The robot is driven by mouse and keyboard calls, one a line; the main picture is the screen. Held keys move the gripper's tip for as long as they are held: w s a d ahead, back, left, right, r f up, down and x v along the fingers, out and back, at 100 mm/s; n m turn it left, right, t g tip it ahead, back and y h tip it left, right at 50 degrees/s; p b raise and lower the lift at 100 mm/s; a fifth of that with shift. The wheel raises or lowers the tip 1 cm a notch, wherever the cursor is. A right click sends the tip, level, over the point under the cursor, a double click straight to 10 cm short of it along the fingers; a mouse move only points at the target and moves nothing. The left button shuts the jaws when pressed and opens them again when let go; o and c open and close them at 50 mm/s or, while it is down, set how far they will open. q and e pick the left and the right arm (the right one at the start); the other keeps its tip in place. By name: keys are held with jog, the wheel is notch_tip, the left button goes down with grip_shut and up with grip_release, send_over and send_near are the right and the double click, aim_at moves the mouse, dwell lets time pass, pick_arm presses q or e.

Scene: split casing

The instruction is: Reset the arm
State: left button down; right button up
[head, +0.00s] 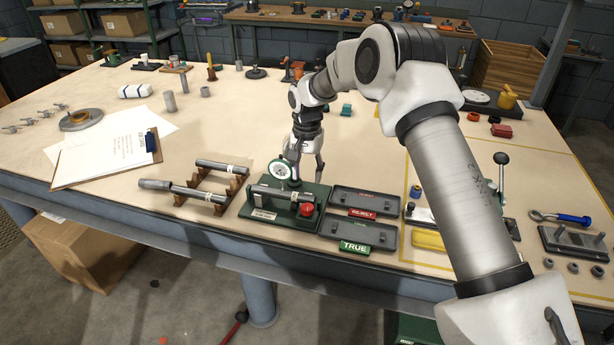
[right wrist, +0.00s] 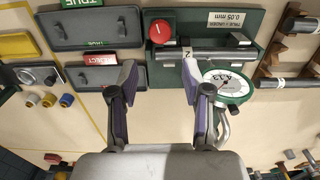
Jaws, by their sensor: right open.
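My right arm reaches over the table from the right in the head view. Its right gripper (head: 305,170) points down just behind the green gauge fixture (head: 262,213). In the right wrist view, the two fingers (right wrist: 158,80) are apart with nothing between them. A grey shaft (head: 270,192) with a white label lies in the fixture, under a round dial gauge (head: 279,170); the dial also shows in the right wrist view (right wrist: 228,84). The fixture has a red knob (head: 307,209). My left gripper is not in view.
Beside the fixture lie the REJECT tray (head: 345,201) and the TRUE tray (head: 337,232), both without shafts. A wooden rack (head: 226,188) left of the fixture holds two shafts. A clipboard (head: 110,158) lies further left. Small parts stand along the back; the table's middle is mostly clear.

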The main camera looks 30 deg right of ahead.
jog(key=f, duration=0.1)
jog(key=s+f, duration=0.1)
jog(key=f, duration=0.1)
jog(key=shift+s+a+f+g, duration=0.15)
jog(key=shift+a+f+g, duration=0.1)
jog(key=shift+a+g, duration=0.15)
jog(key=s+a+f+n+g, duration=0.1)
jog(key=s+a+f+g, duration=0.1)
jog(key=s+a+f, duration=0.55)
jog(key=s+a+f+n+g, duration=0.2)
jog(key=s+f, duration=0.9)
jog(key=s, duration=0.2)
jog(key=s+a+f+n+t, duration=0.1)
jog(key=s+a+n+t, duration=0.1)
jog(key=s, duration=0.6)
jog(key=s+a+f+n+t, duration=0.1)
jog(key=s+n, duration=0.3)
jog(key=s, duration=0.4)
jog(key=shift+a+f+t, duration=0.15)
jog(key=shift+a+t, duration=0.4)
jog(key=shift+t, duration=0.35)
jog(key=shift+s, duration=0.2)
